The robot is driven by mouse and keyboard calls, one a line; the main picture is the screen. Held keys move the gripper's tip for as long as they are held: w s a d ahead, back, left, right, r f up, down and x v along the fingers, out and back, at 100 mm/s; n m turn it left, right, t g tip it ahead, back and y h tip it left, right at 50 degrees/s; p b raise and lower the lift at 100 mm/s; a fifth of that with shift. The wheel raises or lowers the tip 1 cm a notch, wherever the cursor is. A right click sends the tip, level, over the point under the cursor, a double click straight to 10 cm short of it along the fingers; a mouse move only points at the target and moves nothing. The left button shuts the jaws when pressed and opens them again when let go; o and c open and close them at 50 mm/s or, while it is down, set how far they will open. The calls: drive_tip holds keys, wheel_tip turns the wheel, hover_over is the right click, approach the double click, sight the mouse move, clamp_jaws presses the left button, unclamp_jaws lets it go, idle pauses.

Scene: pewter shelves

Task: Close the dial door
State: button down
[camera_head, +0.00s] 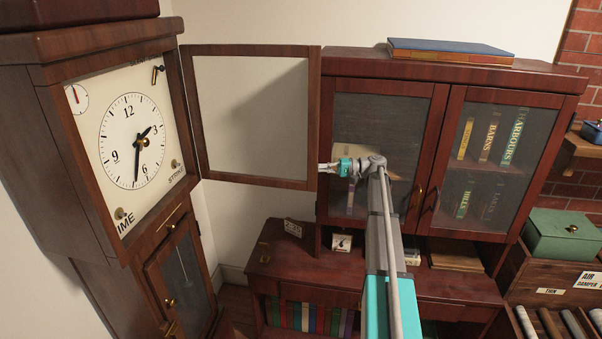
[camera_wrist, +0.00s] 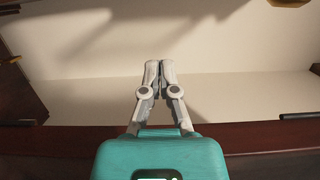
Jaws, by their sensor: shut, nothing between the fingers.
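The dial door (camera_head: 312,120) is a glazed dark red wooden frame. It stands wide open, hinged at the right side of the clock's dial case, with its free edge toward the bookcase. The white clock dial (camera_head: 118,135) is uncovered. My gripper (camera_head: 322,168) is at the lower part of the door's free edge, its fingertips pointing left; I cannot tell whether they touch the frame. In the wrist view, the gripper fingers (camera_wrist: 158,66) are together with nothing between them. A dark wooden rail, probably the door's frame, crosses behind the gripper there.
A glass-fronted bookcase (camera_head: 447,85) stands close behind and right of my arm. A blue book (camera_head: 445,46) lies on its top. A lower cabinet (camera_head: 290,262) holds small items. A green box (camera_head: 562,236) is at right. Open space lies between clock and door.

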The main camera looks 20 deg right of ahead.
sight(292, 174)
drive_tip(key=shift+w+a, duration=0.15)
drive_tip(key=shift+a, duration=5.7)
